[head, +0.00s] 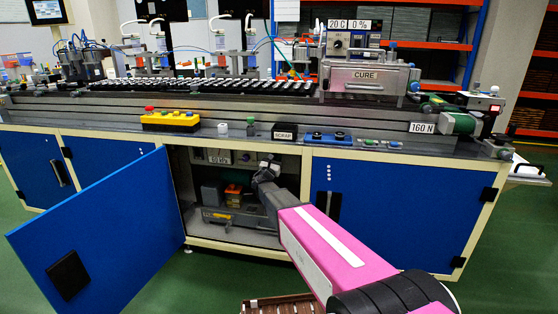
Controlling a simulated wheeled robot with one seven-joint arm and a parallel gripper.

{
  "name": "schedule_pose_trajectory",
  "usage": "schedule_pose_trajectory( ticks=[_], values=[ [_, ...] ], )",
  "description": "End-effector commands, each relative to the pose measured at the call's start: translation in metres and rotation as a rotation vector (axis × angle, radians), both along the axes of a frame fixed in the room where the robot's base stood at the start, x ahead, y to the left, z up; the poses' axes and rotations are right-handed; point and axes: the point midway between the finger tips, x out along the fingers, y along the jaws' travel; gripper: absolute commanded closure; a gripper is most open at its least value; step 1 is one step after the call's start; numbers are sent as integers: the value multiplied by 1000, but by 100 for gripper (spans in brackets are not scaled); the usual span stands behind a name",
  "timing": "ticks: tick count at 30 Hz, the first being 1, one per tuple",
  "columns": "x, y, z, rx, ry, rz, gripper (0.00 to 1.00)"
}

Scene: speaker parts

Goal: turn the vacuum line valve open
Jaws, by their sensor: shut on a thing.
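My gripper (268,159) reaches into the open cabinet under the bench, near the upper right of the opening. It is shut on a small part there, which I take to be the vacuum line valve. The gripper and my pink arm hide most of this part, so its handle angle cannot be read. A gauge panel with a label reading about 60 kPa (218,159) is at the upper left inside the cabinet (177,190).
The blue cabinet door (100,235) stands swung out to the left. Grey equipment and small coloured boxes (232,194) sit low in the cabinet. Above, the bench holds a yellow button box (170,122) and the CURE unit (366,78). Green floor is free at lower left.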

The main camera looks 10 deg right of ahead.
Motion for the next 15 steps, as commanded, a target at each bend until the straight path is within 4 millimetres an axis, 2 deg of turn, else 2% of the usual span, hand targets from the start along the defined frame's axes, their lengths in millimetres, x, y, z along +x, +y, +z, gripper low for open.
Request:
schedule_pose_trajectory(
  ticks=[15],
  values=[
    [2, 8, -1, -103, 37, 2, 100]
  ],
)
